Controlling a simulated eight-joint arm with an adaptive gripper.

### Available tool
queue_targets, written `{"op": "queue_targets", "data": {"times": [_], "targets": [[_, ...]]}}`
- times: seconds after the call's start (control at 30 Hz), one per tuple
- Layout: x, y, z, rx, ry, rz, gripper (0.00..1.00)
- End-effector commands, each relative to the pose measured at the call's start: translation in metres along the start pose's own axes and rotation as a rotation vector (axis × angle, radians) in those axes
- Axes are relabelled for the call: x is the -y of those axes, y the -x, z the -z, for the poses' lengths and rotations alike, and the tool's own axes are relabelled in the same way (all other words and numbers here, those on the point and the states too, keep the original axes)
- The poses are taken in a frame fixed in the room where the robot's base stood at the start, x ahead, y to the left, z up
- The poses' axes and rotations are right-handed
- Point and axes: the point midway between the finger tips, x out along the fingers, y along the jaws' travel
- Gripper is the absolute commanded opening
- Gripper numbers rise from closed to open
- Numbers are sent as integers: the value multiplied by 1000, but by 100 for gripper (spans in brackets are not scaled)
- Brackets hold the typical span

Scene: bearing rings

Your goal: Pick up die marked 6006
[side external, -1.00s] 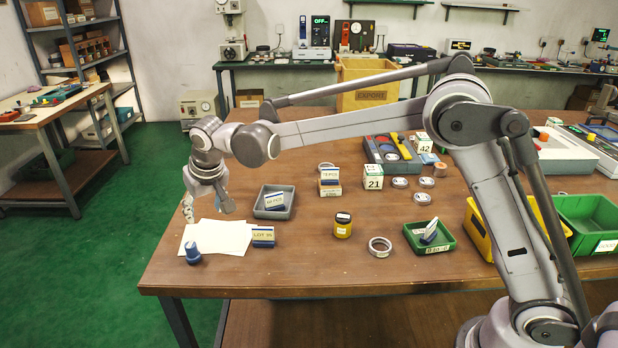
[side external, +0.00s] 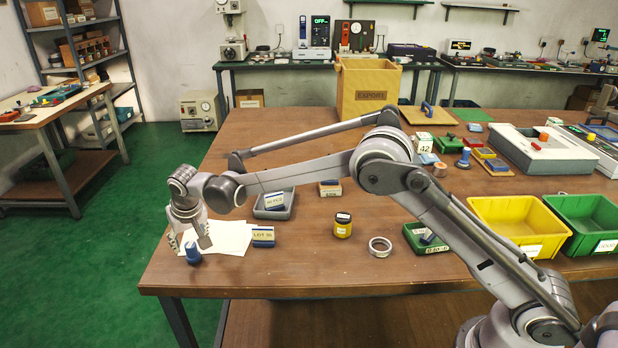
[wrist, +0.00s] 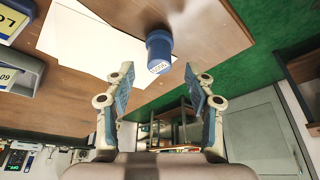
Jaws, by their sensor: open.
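The die marked 6006 is a dark blue round piece, with its number on a pale label (wrist: 158,66) at its narrower end in the wrist view. It stands at the table's left front corner in the side view (side external: 194,257), beside white paper sheets (side external: 232,238). My gripper (side external: 191,242) is low over that corner, its fingers near the die. In the wrist view my gripper (wrist: 160,82) is open, with the die in line with the gap, around and just beyond the fingertips. No contact is visible.
A sign reading LOT (side external: 263,236) stands right of the paper, and a grey bin (side external: 262,210) is behind it. A yellow jar (side external: 343,225), a metal ring (side external: 380,246) and a green tray (side external: 418,245) are farther right. The table edge is close to the die.

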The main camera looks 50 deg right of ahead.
Motion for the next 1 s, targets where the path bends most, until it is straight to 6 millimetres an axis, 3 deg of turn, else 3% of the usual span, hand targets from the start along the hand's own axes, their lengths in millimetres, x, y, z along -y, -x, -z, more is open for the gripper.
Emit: {"op": "queue_targets", "data": {"times": [0.3,0.6,0.8,1.0], "targets": [[-1,-38,2,0,-1,0,55],[-1,-41,1,0,-1,0,55],[-1,-41,1,0,0,0,0],[-1,-41,1,0,0,0,0]]}}
